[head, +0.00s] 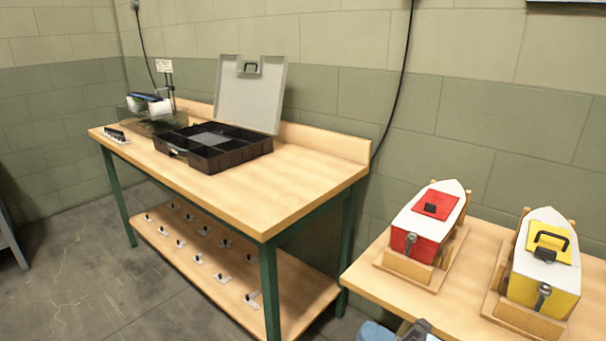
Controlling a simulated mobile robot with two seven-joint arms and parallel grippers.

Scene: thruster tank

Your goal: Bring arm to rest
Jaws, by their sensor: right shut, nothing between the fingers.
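My right gripper (418,328) shows only in part at the bottom edge of the head view, dark grey beside a pale blue part of my arm. It is shut and holds nothing. It is low in the picture, in front of the near edge of the right-hand table. It appears apart from both boats. Most of my right arm is cut off by the frame. My left gripper is not in view.
A red boat (428,228) and a yellow boat (546,265) sit in wooden cradles on the right-hand table (378,275). A workbench (285,189) on the left holds an open black case (215,158) and a tank (150,119). Clear floor (70,290) lies front left.

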